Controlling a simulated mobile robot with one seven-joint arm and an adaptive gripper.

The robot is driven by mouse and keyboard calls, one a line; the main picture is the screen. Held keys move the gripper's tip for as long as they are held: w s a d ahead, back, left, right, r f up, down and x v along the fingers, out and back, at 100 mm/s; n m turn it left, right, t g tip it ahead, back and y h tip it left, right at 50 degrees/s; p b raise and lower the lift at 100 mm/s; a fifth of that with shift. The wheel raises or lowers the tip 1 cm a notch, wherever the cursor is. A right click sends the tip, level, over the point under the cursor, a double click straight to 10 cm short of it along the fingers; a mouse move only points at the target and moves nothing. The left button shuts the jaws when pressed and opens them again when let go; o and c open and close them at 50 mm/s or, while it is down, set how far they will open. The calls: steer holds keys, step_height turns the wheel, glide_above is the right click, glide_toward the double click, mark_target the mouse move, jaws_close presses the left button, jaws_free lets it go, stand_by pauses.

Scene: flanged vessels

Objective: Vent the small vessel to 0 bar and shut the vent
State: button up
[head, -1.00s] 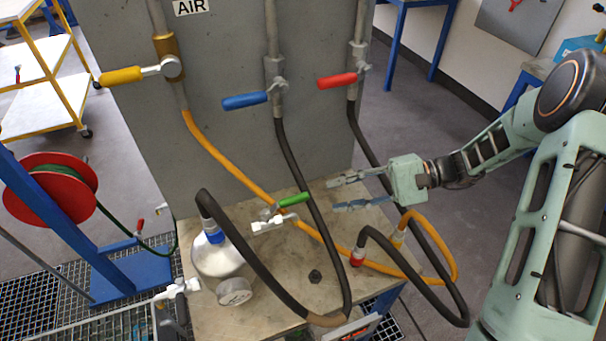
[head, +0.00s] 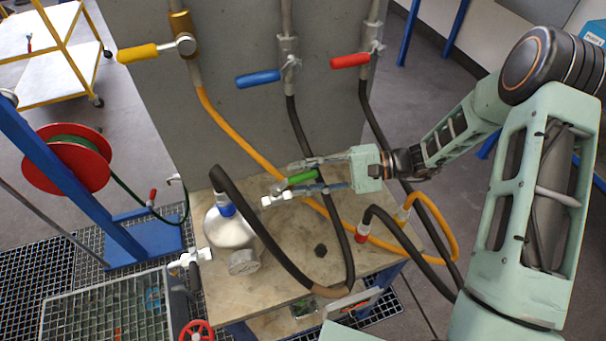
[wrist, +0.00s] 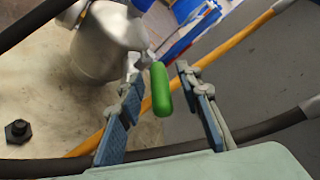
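The small vessel (head: 231,232) is a pale metal vessel with a blue collar on the worktop. It also shows in the wrist view (wrist: 100,45). Its round gauge (head: 243,262) is too small to read. A valve with a green handle (head: 302,178) sits just right of the vessel, its pale fitting (head: 276,200) pointing left; how it joins the vessel is hidden. My gripper (head: 288,178) is open at the green handle. In the wrist view the green handle (wrist: 160,90) stands between the blue-padded fingers, with a gap on both sides.
A black hose (head: 262,235) arches from the vessel across the worktop. An orange hose (head: 235,135) passes behind the green handle. Yellow (head: 138,53), blue (head: 258,79) and red (head: 350,60) valve handles are on the grey panel. A black nut (head: 320,250) lies on bare worktop.

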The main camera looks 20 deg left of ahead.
jaws_close()
stand_by(0.5)
